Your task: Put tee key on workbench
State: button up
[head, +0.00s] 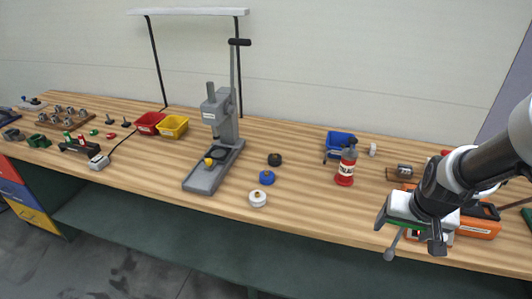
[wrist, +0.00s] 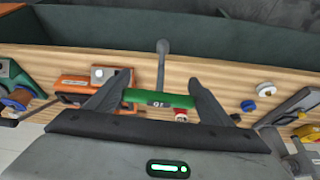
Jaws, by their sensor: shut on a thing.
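My gripper (head: 412,232) is at the right end of the workbench (head: 310,206), by its front edge. In the wrist view my gripper (wrist: 160,92) is shut on the tee key (wrist: 161,72), with the green handle across between its two fingers. The tee key's grey shank sticks out away from the gripper and ends in a thicker tip. In the head view the tee key (head: 393,244) shows its shank pointing down and left, appearing over the bench's front edge. Most of its handle is hidden by my gripper there.
An orange machine (head: 480,228) stands just right of my gripper. Bare wood lies between the white knob and my gripper.

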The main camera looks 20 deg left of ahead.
aim_at(313, 217)
jog(key=i+j, duration=0.15)
jog(key=j, duration=0.2)
jog(key=i+j+u, duration=0.1)
jog(key=i+j, duration=0.3)
jog(key=j, duration=0.25)
